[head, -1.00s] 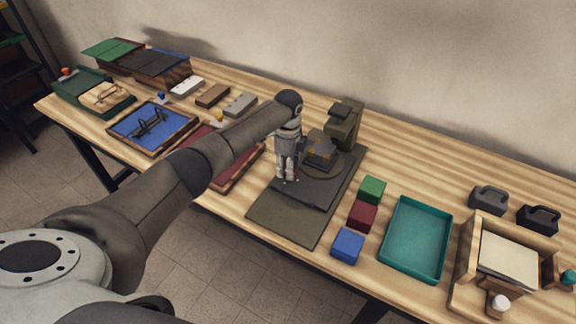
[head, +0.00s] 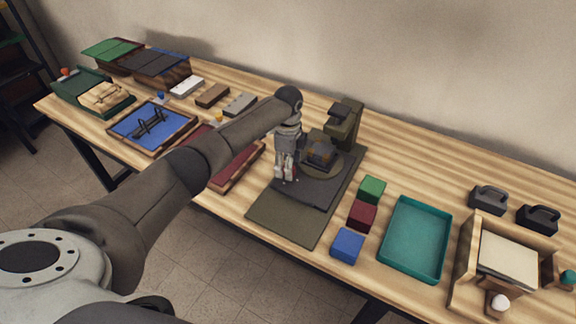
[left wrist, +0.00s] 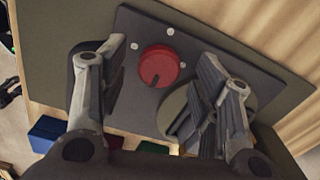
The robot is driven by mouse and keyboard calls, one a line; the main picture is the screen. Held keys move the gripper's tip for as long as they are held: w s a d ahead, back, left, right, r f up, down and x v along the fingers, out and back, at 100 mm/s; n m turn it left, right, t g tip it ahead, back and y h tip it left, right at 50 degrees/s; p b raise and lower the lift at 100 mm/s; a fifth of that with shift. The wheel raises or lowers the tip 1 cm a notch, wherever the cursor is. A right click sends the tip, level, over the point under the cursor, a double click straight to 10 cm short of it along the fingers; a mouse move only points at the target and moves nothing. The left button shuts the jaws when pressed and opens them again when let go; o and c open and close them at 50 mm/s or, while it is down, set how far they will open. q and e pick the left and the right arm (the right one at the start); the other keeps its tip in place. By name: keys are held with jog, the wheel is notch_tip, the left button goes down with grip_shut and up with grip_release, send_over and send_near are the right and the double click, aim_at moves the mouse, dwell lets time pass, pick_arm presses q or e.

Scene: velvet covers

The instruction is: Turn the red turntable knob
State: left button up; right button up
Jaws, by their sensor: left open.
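The red knob (left wrist: 159,65) sits on a dark plate (left wrist: 200,38) in the left wrist view, with small white marks around part of it. In the head view the knob is mostly hidden by my left gripper (head: 284,178), with only a trace of red near the fingertips. My left gripper is open, and in the left wrist view its fingers (left wrist: 162,78) stand on either side of the knob, apart from it. A round turntable disc (left wrist: 172,108) lies beside the knob, partly behind the right-hand finger. The dark device on the disc (head: 319,155) shows in the head view.
Green (head: 372,189), dark red (head: 361,215) and blue (head: 347,245) blocks stand right of the turntable's mat (head: 287,222). A teal tray (head: 416,240) lies farther right. A dark stand (head: 345,122) rises behind the turntable.

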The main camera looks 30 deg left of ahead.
pick_arm(q)
notch_tip(320, 180, up, 11)
dwell(0.3)
